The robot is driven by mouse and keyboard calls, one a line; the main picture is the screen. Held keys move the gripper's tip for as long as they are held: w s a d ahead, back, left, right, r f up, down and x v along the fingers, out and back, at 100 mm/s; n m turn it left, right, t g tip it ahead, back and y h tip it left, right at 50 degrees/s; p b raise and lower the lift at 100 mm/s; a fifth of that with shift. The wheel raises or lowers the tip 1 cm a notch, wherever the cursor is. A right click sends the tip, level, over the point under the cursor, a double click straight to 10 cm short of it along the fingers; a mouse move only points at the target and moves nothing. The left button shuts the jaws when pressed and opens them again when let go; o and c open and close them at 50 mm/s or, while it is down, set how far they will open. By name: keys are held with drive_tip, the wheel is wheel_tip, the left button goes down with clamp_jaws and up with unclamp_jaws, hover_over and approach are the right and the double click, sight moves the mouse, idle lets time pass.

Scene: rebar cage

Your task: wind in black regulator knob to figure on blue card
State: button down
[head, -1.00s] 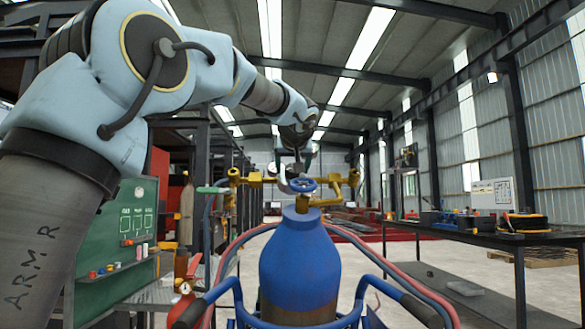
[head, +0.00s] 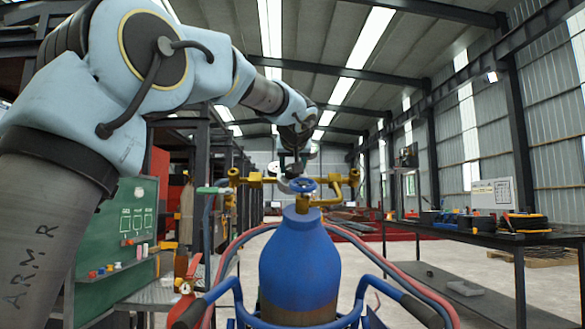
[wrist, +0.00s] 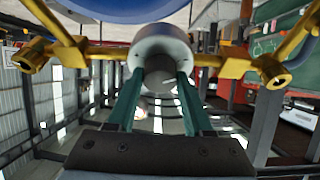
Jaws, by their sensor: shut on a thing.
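The blue gas cylinder (head: 300,255) stands upright in front of me. A blue handwheel (head: 303,184) and yellow brass regulator pipework (head: 340,181) sit at its top. My gripper (head: 296,166) reaches down behind the handwheel. In the wrist view, its two green fingers are shut on the sides of a dark grey round knob (wrist: 160,77). The knob sticks out of a pale round regulator body (wrist: 162,44), between two brass arms. In the head view the knob is mostly hidden by the wrist and valve parts. I cannot make out a blue card or its figure.
A green chalkboard (head: 112,265) with drawn boxes stands at left, near a red fire extinguisher (head: 183,302). Red and blue hoses run beside the cylinder. A dark workbench (head: 480,232) with tools stands at right. Open floor lies between.

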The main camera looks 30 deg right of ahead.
drive_tip(key=shift+m, duration=0.3)
drive_tip(key=m+p, duration=0.2)
drive_tip(key=m+g+h+p, duration=0.1)
drive_tip(key=m, duration=0.1)
drive_tip(key=shift+a+r+p, duration=0.1)
drive_tip(key=shift+r+p, duration=0.2)
drive_tip(key=shift+p, duration=0.05)
drive_tip(key=m+p, duration=0.2)
drive_tip(key=p, duration=0.1)
drive_tip(key=m+g+h+p, duration=0.1)
drive_tip(key=m+p, duration=0.1)
drive_tip(key=p, duration=0.1)
drive_tip(key=shift+w+r, duration=0.1)
drive_tip(key=shift+r, duration=0.1)
drive_tip(key=m+g+p, duration=0.1)
drive_tip(key=m+p, duration=0.3)
drive_tip(key=p, duration=0.3)
drive_tip(key=shift+f, duration=0.1)
drive_tip(key=shift+f+m+g+p, duration=0.2)
drive_tip(key=shift+m+g+p, duration=0.3)
drive_tip(key=shift+p, duration=0.55)
drive_tip(key=shift+f+m, duration=0.15)
drive_tip(key=shift+m, duration=0.15)
drive_tip(key=shift+c, duration=1.5)
unclamp_jaws()
